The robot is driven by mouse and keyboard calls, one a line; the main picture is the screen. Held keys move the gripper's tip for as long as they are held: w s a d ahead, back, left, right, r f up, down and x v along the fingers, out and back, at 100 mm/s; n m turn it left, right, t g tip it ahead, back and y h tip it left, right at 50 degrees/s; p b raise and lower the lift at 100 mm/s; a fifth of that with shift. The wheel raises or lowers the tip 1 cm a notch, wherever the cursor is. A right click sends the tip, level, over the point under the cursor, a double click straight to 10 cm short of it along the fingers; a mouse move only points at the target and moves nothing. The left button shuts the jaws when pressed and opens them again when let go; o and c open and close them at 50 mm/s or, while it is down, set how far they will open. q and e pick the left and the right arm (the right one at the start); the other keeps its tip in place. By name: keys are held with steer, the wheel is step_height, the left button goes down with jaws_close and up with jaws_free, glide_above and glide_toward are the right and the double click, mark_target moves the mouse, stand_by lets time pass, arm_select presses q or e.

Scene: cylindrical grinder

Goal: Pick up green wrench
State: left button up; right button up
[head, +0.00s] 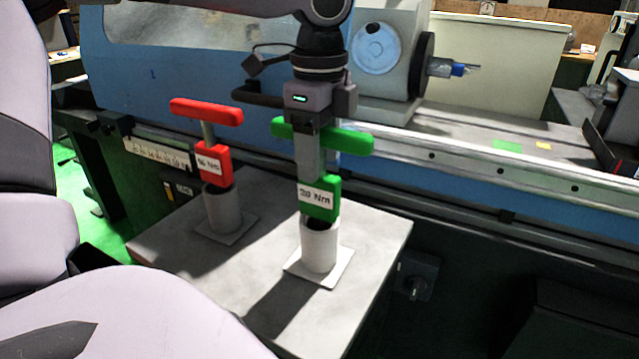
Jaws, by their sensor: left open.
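The green wrench (320,200) stands upright in a light grey cylindrical holder (319,248). It has a T-handle and a label reading 20 Nm. My left gripper (307,158) points down right at the wrench, just below its crossbar and above the label. It is open, and its finger hides the shaft and part of the crossbar. I cannot tell whether it touches the wrench. My right gripper is not in view.
A red wrench (213,165) stands in a second holder (223,210) to the left. Both holders are on a grey table (375,235). The blue grinder (135,80) and its long rail (480,172) stand close behind.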

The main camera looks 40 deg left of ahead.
arm_select(q)
jaws_close()
steer(key=shift+r, duration=0.15)
